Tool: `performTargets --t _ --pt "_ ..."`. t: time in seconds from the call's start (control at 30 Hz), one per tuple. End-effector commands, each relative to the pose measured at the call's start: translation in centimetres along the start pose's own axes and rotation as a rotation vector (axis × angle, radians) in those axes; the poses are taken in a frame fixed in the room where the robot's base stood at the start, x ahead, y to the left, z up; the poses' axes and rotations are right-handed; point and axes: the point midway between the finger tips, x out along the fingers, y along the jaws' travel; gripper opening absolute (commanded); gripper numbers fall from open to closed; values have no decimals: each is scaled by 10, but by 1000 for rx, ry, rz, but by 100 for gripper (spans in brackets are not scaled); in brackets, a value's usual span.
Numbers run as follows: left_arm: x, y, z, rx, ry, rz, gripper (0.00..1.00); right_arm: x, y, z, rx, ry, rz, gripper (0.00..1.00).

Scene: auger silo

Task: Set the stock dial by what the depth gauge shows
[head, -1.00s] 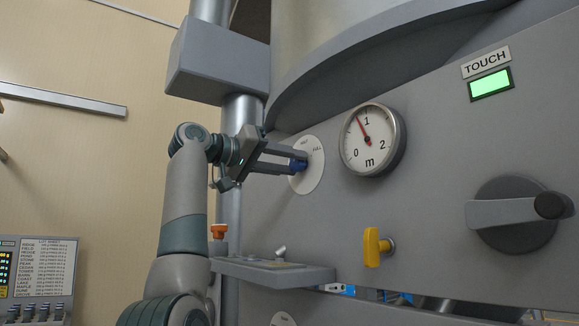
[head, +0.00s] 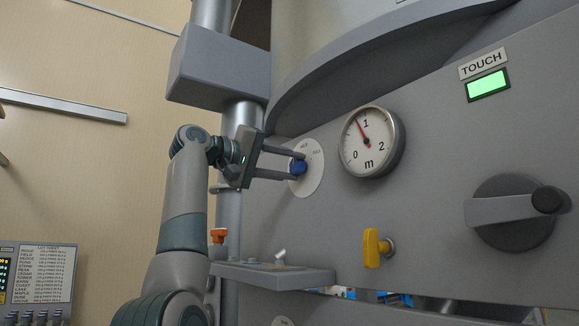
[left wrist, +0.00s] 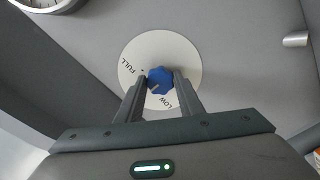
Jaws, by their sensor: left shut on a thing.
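The stock dial is a white disc (head: 313,175) on the grey panel, with a blue knob (head: 298,167) at its centre. My left gripper (head: 294,166) is shut on the blue knob, one finger on each side. In the left wrist view the knob (left wrist: 159,79) sits between the fingers, and FULL and LOW are readable on the disc (left wrist: 185,58). A pale mark on the knob faces lower left there, between those words; the fingers hide part of the disc. The depth gauge (head: 371,142) reads 0 to 2 m, its red needle a little short of 1. My right gripper is not in view.
Right of the dial are a yellow handle (head: 374,247), a grey crank (head: 515,212) and a lit green TOUCH pad (head: 488,85). A small grey shelf (head: 270,273) juts out below the dial. A lot sheet panel (head: 45,275) stands at lower left.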

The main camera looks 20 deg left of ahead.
Motion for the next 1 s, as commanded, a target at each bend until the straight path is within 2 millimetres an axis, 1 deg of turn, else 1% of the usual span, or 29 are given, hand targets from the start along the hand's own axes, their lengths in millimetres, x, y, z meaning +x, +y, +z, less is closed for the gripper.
performTargets --t 0.13,0.17,0.2,0.23,0.53,0.67,0.77,0.87,1.0 --pt "-1 1 -1 2 4 3 12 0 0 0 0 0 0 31" --pt "-1 1 -1 2 4 3 39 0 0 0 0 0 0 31" --pt "-1 1 -1 2 4 3 48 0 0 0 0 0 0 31" --pt "-1 1 -1 2 4 2 53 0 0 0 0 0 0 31" --pt "-1 0 0 2 1 1 53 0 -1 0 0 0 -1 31" --pt "-4 0 0 2 1 1 53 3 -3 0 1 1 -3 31" --pt "-11 -1 0 2 2 1 53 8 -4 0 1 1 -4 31" --pt "-22 -2 0 2 3 1 53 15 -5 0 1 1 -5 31" --pt "-45 -3 1 3 4 1 53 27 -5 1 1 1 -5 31"
